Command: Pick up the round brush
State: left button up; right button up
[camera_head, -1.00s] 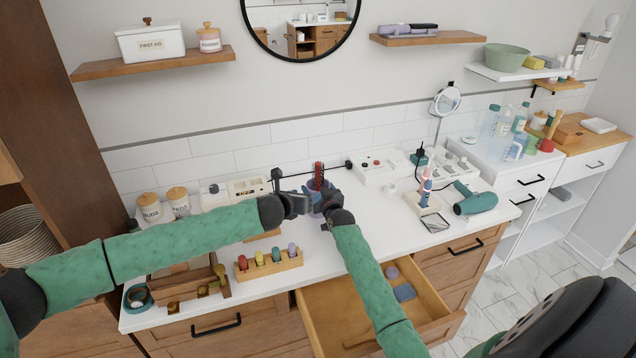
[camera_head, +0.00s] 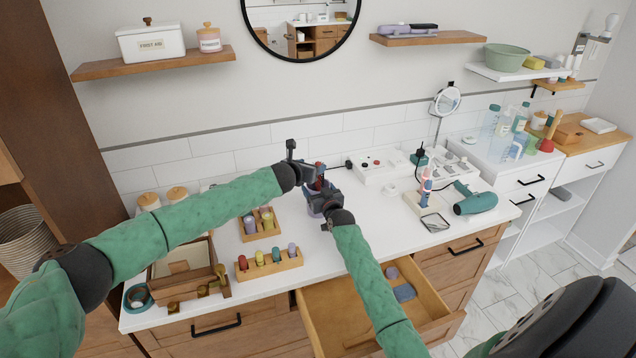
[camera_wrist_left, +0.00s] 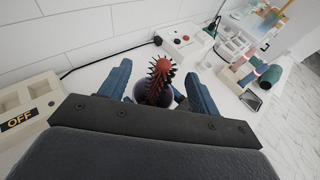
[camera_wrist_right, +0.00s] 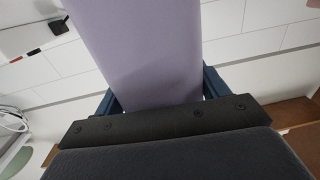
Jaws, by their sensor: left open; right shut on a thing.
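The round brush (camera_wrist_left: 158,78) has a reddish core with dark bristles and stands in a purple cup (camera_wrist_right: 140,45). In the head view only a bit of the brush (camera_head: 320,168) shows between my grippers. My left gripper (camera_wrist_left: 160,84) is open, with one finger on each side of the brush; I cannot tell whether either touches it. My right gripper (camera_head: 320,200) is shut on the cup, which fills the right wrist view between its fingers. The brush's lower end is hidden inside the cup.
A rack of colored bottles (camera_head: 270,263) and a second small rack (camera_head: 258,226) stand left of the cup. An open drawer (camera_head: 340,312) juts out below the counter. A teal hair dryer (camera_head: 476,203) and a mirror stand (camera_head: 437,140) are to the right.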

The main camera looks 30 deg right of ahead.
aim_at(318, 162)
pick_arm(q)
jog(key=x, duration=0.4)
jog(key=shift+s+d+f, duration=0.15)
jog(key=shift+s, duration=0.2)
jog(key=shift+w+d+f, duration=0.2)
jog(key=shift+w+d, duration=0.15)
jog(key=shift+d, duration=0.1)
jog(key=c, duration=1.3)
notch_tip(318, 162, up, 10)
jog(key=shift+f, duration=0.1)
jog(key=shift+r+p, duration=3.05)
jog(key=shift+r, duration=0.1)
pick_arm(e)
jog(key=shift+r, duration=3.05)
jog(key=o, duration=1.1)
